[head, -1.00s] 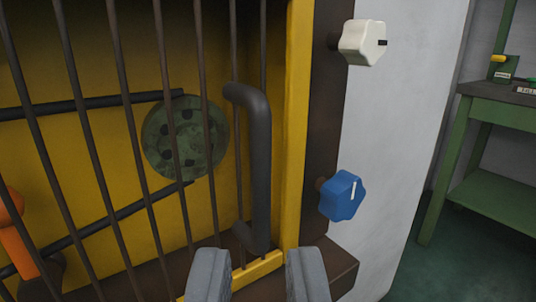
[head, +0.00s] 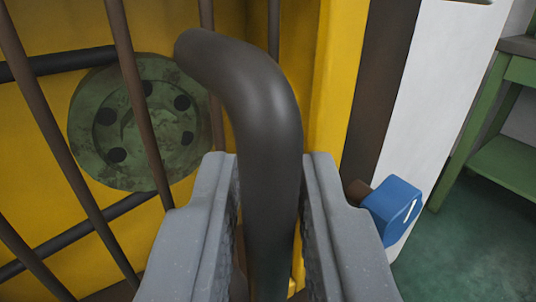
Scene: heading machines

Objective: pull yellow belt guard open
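The yellow belt guard (head: 338,70) fills the left and middle of the view, with dark vertical bars and a yellow frame edge. Its thick dark grey handle (head: 268,130) stands upright, bending left at the top. My gripper (head: 270,175) is around the handle, with one grey finger on each side. A narrow gap seems to show between the handle and each finger, so the fingers look open. The handle's lower end is hidden between the fingers. Behind the bars are a green pulley (head: 125,125) and black belt runs (head: 75,240).
A blue knob (head: 392,208) sticks out close to the right of my right finger. A white wall panel (head: 425,90) lies beyond it. A green table (head: 505,155) stands at the far right on a dark green floor (head: 455,250).

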